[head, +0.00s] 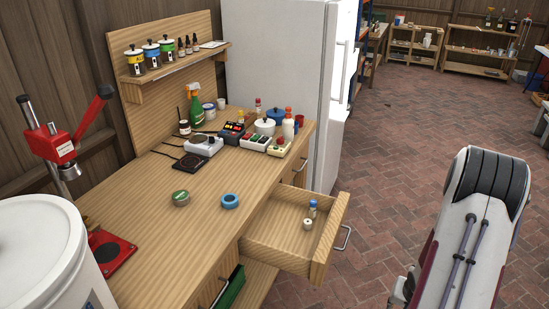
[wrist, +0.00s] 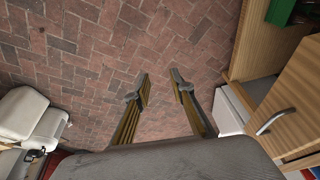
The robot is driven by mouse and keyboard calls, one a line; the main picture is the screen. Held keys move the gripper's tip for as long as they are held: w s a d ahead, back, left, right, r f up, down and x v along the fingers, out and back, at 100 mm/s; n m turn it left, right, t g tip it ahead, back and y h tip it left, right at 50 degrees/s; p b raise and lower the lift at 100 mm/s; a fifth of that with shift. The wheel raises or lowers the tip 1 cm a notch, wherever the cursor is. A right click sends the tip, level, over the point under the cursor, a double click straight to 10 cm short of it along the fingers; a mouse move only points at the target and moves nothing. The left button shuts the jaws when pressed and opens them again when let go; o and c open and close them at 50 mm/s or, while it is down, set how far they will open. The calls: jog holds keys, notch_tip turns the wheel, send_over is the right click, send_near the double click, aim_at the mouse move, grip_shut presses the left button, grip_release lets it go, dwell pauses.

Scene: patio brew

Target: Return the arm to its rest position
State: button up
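My gripper (wrist: 162,88) shows in the wrist view, pointing down over the brick floor (wrist: 100,40). Its two fingers are apart with nothing between them. In the head view the gripper is not visible; a pale arm link of mine stands at the right, away from the workbench (head: 150,225). In the wrist view the wooden bench front lies to the right of the fingers, apart from them.
Green and blue tape rolls lie on the bench. A red bottle capper (head: 65,145) and white bucket (head: 40,250) are at left. The brick floor (head: 400,130) beyond is clear.

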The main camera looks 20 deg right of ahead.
jog(key=s+a+r+n+t, duration=0.1)
jog(key=s+a+r+n, duration=0.1)
jog(key=a+r, duration=1)
jog(key=s+a+r+n+t+y, duration=0.1)
jog(key=s+a+r+n, duration=0.2)
jog(key=a+r, duration=0.9)
jog(key=s+a+r+n+y, duration=0.1)
jog(key=s+a+r+n, duration=0.2)
jog(key=a+r, duration=0.9)
jog(key=shift+a+r+n+t, duration=0.4)
jog(key=shift+r+n, duration=0.4)
jog(key=shift+r, duration=0.7)
